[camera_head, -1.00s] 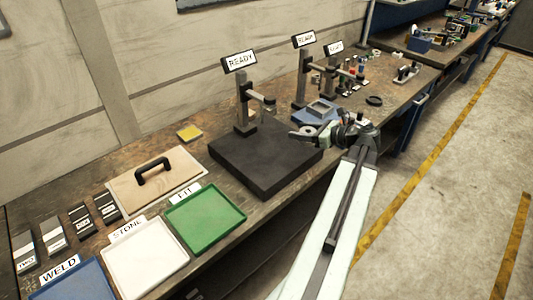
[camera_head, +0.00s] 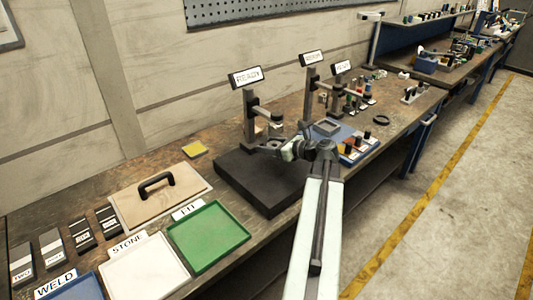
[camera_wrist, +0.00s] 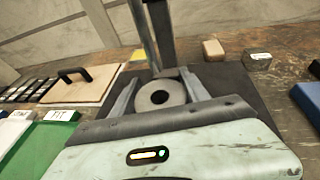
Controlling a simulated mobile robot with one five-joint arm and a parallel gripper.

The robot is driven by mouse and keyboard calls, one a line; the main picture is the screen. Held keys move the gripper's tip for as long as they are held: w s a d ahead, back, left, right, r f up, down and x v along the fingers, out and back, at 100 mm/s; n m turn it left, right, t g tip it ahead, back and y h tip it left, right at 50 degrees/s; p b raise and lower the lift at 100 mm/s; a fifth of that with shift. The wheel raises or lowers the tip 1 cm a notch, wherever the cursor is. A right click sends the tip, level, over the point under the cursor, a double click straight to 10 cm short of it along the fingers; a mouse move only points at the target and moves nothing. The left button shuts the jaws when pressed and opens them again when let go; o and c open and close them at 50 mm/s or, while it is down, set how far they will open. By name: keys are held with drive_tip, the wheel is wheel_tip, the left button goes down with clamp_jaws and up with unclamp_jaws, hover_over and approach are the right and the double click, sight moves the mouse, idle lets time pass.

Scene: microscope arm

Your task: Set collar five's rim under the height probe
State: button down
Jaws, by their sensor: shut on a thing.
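My gripper (camera_wrist: 160,94) is shut on a grey ring-shaped collar (camera_wrist: 176,92), with one finger on each side and its centre hole showing. No number is readable on it. In the head view my gripper (camera_head: 268,147) reaches left over the dark block (camera_head: 242,187), close in front of the nearest height probe stand (camera_head: 249,112). The stand's post also shows in the wrist view (camera_wrist: 162,25), just behind the collar. I cannot tell whether the collar lies under the probe tip or touches the block.
A green tray (camera_head: 210,252), a white tray (camera_head: 120,280) and a wooden board with a black handle (camera_head: 157,182) lie left of the block. Two more stands with signs (camera_head: 311,58) and a blue fixture (camera_head: 330,126) stand to the right. A yellow pad (camera_head: 195,149) lies behind.

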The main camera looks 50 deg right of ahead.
sight(266, 160)
drive_tip(key=shift+w+a, duration=0.1)
drive_tip(key=shift+w, duration=0.2)
drive_tip(key=f+b, duration=0.4)
drive_tip(key=shift+w+a, duration=0.1)
drive_tip(key=shift+w, duration=0.2)
drive_tip(key=c, duration=0.6)
unclamp_jaws()
drive_tip(key=shift+o, duration=0.2)
drive_tip(key=shift+r, duration=0.2)
drive_tip(key=p+v, duration=0.4)
drive_tip(key=v, duration=0.7)
drive_tip(key=shift+s+r, duration=0.15)
drive_tip(key=shift+s, duration=0.4)
